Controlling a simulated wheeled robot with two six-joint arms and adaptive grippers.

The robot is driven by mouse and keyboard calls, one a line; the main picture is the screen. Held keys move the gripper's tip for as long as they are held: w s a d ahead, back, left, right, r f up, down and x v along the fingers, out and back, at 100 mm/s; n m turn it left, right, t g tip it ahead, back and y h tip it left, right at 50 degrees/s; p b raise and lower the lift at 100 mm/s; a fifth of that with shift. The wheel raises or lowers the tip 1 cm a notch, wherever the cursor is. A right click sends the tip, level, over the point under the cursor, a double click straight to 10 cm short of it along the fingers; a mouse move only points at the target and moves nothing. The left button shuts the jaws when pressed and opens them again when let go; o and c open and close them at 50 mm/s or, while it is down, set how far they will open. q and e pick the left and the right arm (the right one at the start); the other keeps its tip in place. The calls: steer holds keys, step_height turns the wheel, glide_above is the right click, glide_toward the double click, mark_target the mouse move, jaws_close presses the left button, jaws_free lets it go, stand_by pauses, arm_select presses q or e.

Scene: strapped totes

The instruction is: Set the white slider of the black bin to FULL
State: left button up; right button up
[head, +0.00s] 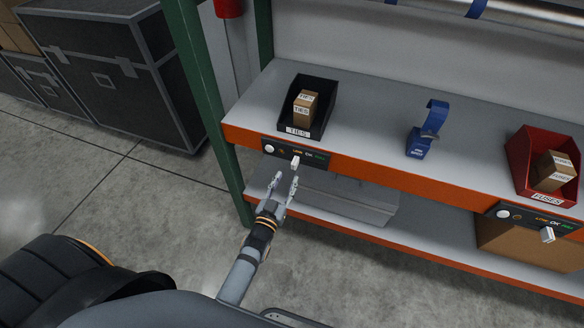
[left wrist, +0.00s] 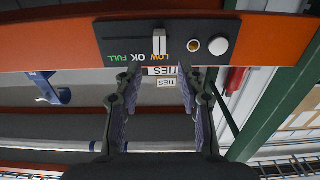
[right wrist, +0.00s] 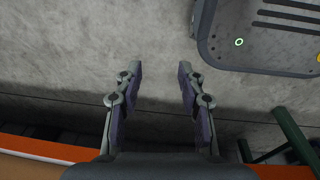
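The black bin (head: 322,98), labelled TIES, stands on the upper shelf with small brown boxes in it. Below it, a dark panel (head: 317,158) on the orange shelf edge carries the white slider (head: 295,162). In the left wrist view, which is upside down, the slider (left wrist: 160,42) sits by LOW; OK and FULL lie to its left. My left gripper (head: 285,181) is open and empty, just in front of and below the slider, fingers apart on either side of its line, not visibly touching it. My right gripper (right wrist: 160,72) is open and empty over the floor.
The panel also has a white round knob (left wrist: 218,45) and a small amber light (left wrist: 193,46). A green post (head: 205,90) stands left of the panel.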

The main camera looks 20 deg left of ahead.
mark_target(293, 166)
arm_select(q)
steer(key=w, duration=0.6)
steer(key=shift+w+d, duration=0.1)
steer(key=shift+w, duration=0.3)
steer(key=shift+f, duration=0.1)
jaws_close()
